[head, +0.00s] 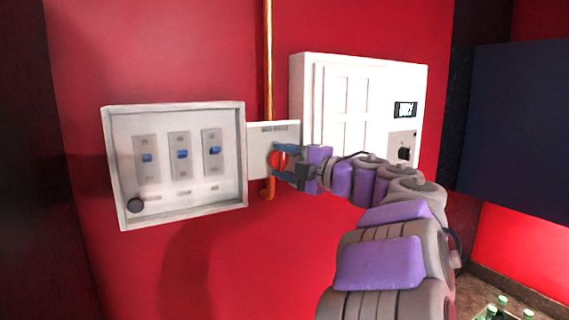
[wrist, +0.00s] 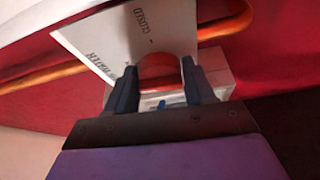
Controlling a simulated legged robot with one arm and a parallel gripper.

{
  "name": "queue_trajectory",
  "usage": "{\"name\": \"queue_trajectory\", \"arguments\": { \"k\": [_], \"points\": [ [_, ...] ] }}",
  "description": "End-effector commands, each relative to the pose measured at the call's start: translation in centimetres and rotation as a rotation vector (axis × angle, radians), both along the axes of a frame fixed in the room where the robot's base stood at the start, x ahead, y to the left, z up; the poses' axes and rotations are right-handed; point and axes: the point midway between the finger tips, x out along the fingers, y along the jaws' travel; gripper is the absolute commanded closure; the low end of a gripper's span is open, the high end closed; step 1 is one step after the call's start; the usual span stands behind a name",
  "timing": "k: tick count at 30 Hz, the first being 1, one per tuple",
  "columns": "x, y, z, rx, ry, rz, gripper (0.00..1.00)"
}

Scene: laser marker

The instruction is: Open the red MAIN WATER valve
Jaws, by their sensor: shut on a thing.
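The red valve (head: 277,161) sits in front of a white plate (head: 257,142) on the red wall, over a vertical copper pipe (head: 267,60). My gripper (head: 281,161) reaches it from the right, and its dark blue fingers are shut on the valve, hiding part of it. In the wrist view, the fingers (wrist: 160,82) stand on both sides of the rounded red valve (wrist: 159,64). The white plate (wrist: 120,48) behind it carries the words "WATER" and "CLOSED", seen tilted. The valve's exact angle is hard to tell.
A white switch panel (head: 119,150) with several blue switches and a dark knob is left of the valve. A white cabinet (head: 340,65) with a small display stands just right, behind my arm. Green bottles (head: 502,301) are at lower right.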

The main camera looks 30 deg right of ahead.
Motion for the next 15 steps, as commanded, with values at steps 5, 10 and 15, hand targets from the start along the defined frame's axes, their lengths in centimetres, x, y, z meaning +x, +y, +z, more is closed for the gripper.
{"name": "queue_trajectory", "arguments": {
  "k": [5,10,15],
  "points": [
    [0.08,-0.13,-0.52,-0.068,0.009,-0.001,0.77],
    [0.08,-0.11,-0.51,-0.098,0.008,-0.001,0.77],
    [0.1,-0.09,-0.55,-0.107,0.008,0.0,0.77]
  ]
}}
